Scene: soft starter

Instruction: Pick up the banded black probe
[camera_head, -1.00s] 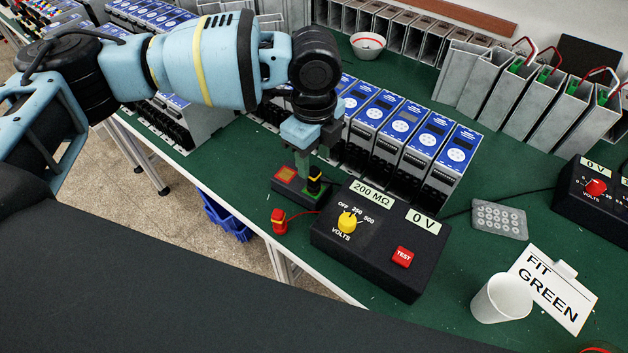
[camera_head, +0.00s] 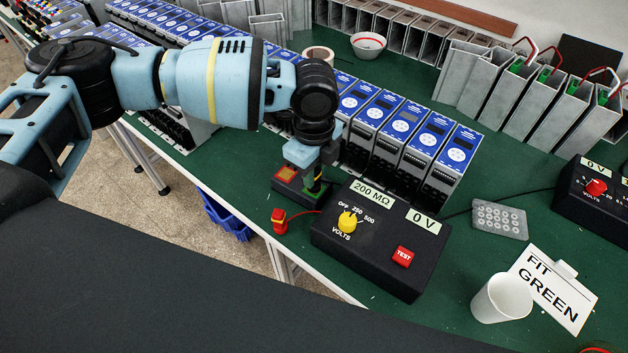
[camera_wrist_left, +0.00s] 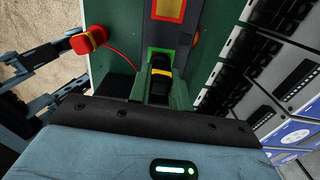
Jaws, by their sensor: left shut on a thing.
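The banded black probe (camera_head: 313,188) stands by the red-and-green-marked block (camera_head: 287,174), left of the black test box (camera_head: 375,240). In the left wrist view the probe (camera_wrist_left: 160,72), black with a yellow band, stands upright over a green-edged square (camera_wrist_left: 161,51). My left gripper (camera_head: 314,180) points down and is shut on the probe. The jaws partly hide it, and I cannot tell whether its lower end is clear of the block. A red probe with a yellow band (camera_head: 279,221) stands apart near the table edge; it also shows in the left wrist view (camera_wrist_left: 87,40). My right gripper is not in view.
A row of blue-and-grey starter units (camera_head: 410,140) stands close behind the gripper. A red wire runs from the red probe. A white cup (camera_head: 500,298), a "FIT GREEN" sign (camera_head: 553,289) and a grey keypad (camera_head: 499,220) lie to the right.

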